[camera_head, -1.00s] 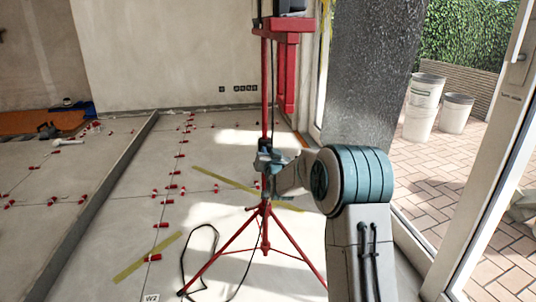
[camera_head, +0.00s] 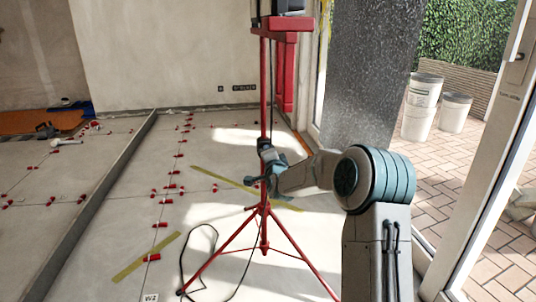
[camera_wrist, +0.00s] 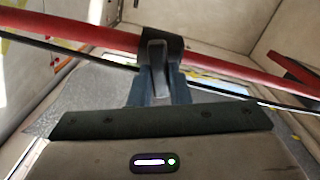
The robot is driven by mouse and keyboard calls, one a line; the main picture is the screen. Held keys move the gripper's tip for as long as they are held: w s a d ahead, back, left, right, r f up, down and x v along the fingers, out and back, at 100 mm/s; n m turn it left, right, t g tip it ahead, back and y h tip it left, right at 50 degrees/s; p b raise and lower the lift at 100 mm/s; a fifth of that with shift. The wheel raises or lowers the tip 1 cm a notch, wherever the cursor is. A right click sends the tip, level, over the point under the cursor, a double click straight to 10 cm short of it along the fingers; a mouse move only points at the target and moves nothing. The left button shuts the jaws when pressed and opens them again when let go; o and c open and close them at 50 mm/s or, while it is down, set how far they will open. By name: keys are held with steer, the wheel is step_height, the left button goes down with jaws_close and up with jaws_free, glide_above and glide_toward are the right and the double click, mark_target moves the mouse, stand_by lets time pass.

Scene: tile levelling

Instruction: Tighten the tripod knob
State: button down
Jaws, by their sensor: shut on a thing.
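The red tripod (camera_head: 264,222) stands upright on the floor in the middle of the head view, its legs spread. In the wrist view its red pole (camera_wrist: 90,35) runs across the picture, with a dark collar around it. The tripod knob (camera_wrist: 157,56), a grey lever-like piece, sticks out from this collar. My gripper (camera_wrist: 157,82) is shut on the knob, right beside the pole. In the head view my gripper (camera_head: 267,152) is at the pole above the spread legs; the knob is too small and hidden to make out there.
A black cable (camera_head: 197,235) hangs by the pole and loops on the floor. Red levelling clips (camera_head: 170,187) dot the tiles at left. A dark pillar (camera_head: 365,75) and the glass door frame stand close on the right.

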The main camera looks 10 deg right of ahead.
steer(key=shift+f+m, duration=0.15)
steer(key=shift+m, duration=1.75)
steer(key=c, duration=1.4)
jaws_free()
steer(key=shift+o, duration=0.2)
steer(key=shift+s, duration=0.1)
steer(key=s+p, duration=0.4)
steer(key=s, duration=0.9)
steer(key=shift+s, duration=0.35)
